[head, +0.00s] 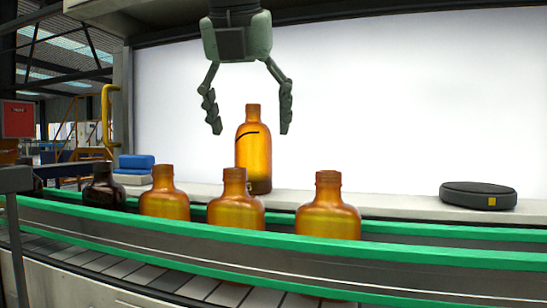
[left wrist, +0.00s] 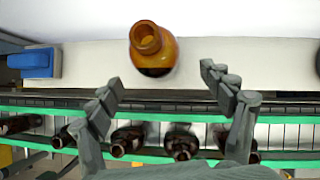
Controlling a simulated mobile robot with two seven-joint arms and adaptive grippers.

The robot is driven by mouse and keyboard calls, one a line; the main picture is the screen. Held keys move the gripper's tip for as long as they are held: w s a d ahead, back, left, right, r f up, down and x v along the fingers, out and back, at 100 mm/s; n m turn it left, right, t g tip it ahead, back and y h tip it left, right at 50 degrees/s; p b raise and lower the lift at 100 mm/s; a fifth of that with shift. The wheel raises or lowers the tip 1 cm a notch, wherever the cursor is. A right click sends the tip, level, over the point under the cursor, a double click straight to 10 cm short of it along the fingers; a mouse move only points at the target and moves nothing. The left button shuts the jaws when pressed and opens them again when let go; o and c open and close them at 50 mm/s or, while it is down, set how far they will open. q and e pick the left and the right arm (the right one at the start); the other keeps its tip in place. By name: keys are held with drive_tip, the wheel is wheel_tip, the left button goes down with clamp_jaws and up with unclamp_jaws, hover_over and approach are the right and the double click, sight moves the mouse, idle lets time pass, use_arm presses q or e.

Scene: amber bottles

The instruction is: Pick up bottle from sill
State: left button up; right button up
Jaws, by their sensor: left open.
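An amber bottle (head: 254,150) with a curved dark mark stands upright on the pale sill (head: 390,203) behind the conveyor. In the left wrist view, the bottle (left wrist: 158,52) shows its open mouth and stands just beyond the fingertips, on the sill (left wrist: 260,55). My left gripper (head: 249,130) points down, open and empty. In the head view its fingers appear on both sides of the bottle's neck, touching nothing visible. The fingers also show in the left wrist view (left wrist: 161,80). My right gripper is in neither view.
Several bottles, such as an amber one (head: 327,212) and a dark one (head: 104,190), stand on the green-railed conveyor (head: 440,253) in front of the sill. A dark round device (head: 478,195) is on the sill at right; blue-and-white blocks (head: 136,163) are at left.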

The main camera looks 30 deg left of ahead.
sight(252, 152)
use_arm(q)
drive_tip(key=x, duration=0.6)
drive_tip(key=shift+w+a, duration=0.1)
drive_tip(key=shift+a, duration=0.15)
drive_tip(key=shift+w+a+f, duration=0.1)
drive_tip(key=shift+w+f, duration=0.2)
drive_tip(key=shift+f, duration=0.15)
drive_tip(key=c, duration=1.3)
drive_tip(key=shift+c, duration=0.5)
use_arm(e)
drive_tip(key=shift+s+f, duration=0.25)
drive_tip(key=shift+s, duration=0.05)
use_arm(q)
drive_tip(key=shift+r, duration=0.1)
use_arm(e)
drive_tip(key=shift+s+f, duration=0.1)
